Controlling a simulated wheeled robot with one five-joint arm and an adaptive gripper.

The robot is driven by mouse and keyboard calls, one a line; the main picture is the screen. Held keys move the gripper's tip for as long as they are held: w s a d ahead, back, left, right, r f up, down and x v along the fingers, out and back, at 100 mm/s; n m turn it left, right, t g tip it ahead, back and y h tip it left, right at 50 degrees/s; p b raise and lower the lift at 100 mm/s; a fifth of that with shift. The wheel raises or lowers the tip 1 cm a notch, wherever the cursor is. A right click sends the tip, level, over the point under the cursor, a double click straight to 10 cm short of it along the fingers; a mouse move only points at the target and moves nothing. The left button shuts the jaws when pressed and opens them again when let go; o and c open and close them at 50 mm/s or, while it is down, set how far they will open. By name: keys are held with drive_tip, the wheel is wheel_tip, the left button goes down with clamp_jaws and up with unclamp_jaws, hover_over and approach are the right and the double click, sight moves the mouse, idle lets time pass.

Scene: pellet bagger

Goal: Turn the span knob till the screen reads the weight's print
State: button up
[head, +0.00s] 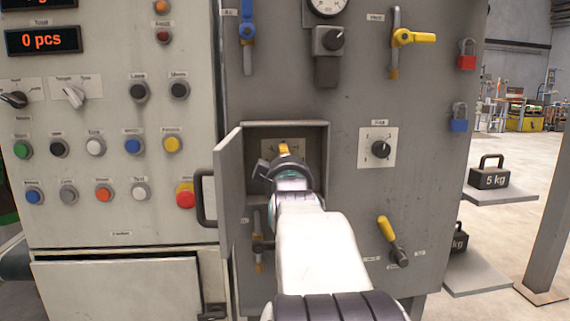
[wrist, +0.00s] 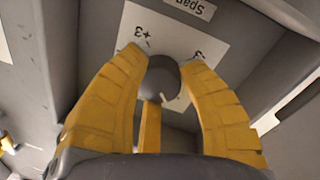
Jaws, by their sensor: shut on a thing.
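The dark round span knob (wrist: 164,78) sits on a white scale plate (wrist: 180,35) marked "+3", under a label reading "Span" (wrist: 190,8). My gripper (wrist: 163,62) has its yellow fingers on both sides of the knob, shut on it. In the head view my gripper (head: 284,158) reaches into an open recessed box (head: 315,135) and hides the knob. A black weight (head: 489,178) printed "5 kg" stands on a plate at the right.
The box's door (head: 228,185) stands open to the left of my arm. Another knob (head: 380,149), a yellow-handled lever (head: 388,235) and a yellow valve (head: 412,38) are on the panel to the right. A second weight (head: 459,239) is partly hidden lower right.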

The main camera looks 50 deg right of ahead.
drive_tip(key=o, duration=1.2)
drive_tip(key=shift+w, duration=0.1)
drive_tip(key=v, duration=1.2)
drive_tip(key=shift+o, duration=0.3)
drive_tip(key=shift+f, duration=0.15)
